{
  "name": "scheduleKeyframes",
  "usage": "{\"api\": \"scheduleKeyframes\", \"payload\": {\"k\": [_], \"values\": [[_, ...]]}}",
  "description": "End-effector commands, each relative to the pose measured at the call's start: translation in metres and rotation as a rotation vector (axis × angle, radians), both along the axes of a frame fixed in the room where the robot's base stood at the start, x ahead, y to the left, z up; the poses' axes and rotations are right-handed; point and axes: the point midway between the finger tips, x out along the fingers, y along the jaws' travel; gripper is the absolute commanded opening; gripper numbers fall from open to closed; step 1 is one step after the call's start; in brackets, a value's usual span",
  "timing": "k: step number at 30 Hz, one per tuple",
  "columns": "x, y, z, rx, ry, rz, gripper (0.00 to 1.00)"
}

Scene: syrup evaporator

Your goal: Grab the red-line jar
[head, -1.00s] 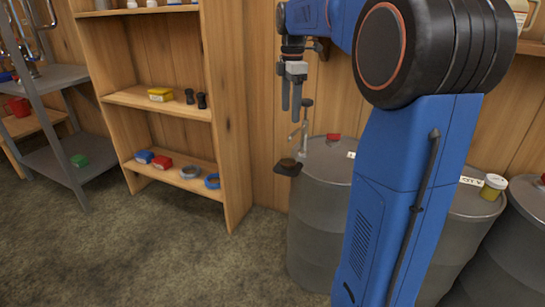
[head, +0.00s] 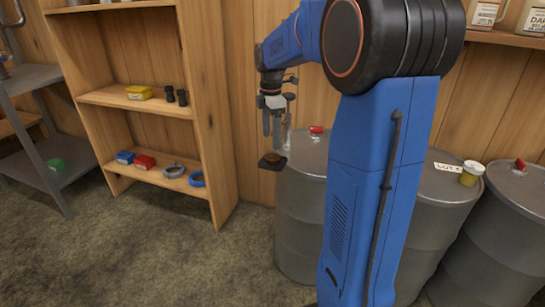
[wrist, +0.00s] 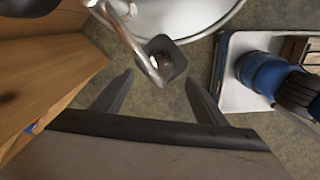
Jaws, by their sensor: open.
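No jar with a clearly readable red line shows. Pale containers (head: 485,12) with printed labels, one with reddish marks, stand on a high shelf at the upper right, cut by the frame's top. I cannot tell whether any of these is the red-line jar. My gripper (head: 277,124) hangs pointing down near the left drum, apart from these containers.
Grey drums (head: 302,215) stand along the wall, the left one with a tap and a small dark plate (head: 272,163) close below my gripper. A wooden bookcase (head: 170,170) holds boxes and rings. A grey metal rack (head: 60,160) stands far left. Floor in front is clear.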

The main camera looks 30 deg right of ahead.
Motion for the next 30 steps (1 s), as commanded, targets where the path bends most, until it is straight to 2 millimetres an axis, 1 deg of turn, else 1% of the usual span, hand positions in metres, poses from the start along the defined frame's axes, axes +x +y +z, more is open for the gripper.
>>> {"api": "scheduleKeyframes", "payload": {"k": [4, 9, 12, 16, 22, 23, 24, 26, 27, 28, 30], "values": [[-0.001, -0.001, -0.012, 0.000, 0.002, 0.000, 0.66], [-0.003, -0.002, -0.036, 0.001, 0.004, 0.000, 0.66], [-0.002, -0.002, -0.046, 0.000, 0.002, 0.000, 0.66], [-0.002, -0.002, -0.052, 0.000, 0.002, 0.000, 0.66], [-0.002, -0.002, -0.053, 0.000, 0.001, 0.000, 0.66], [-0.002, -0.002, -0.053, 0.000, 0.001, 0.000, 0.62], [-0.002, -0.002, -0.053, 0.000, 0.001, 0.000, 0.52], [-0.002, -0.002, -0.052, 0.000, 0.001, 0.000, 0.38], [-0.002, -0.002, -0.052, 0.000, 0.001, 0.000, 0.28], [-0.002, -0.002, -0.052, 0.000, 0.001, 0.000, 0.21], [-0.002, -0.002, -0.052, 0.000, 0.000, 0.000, 0.15]]}}
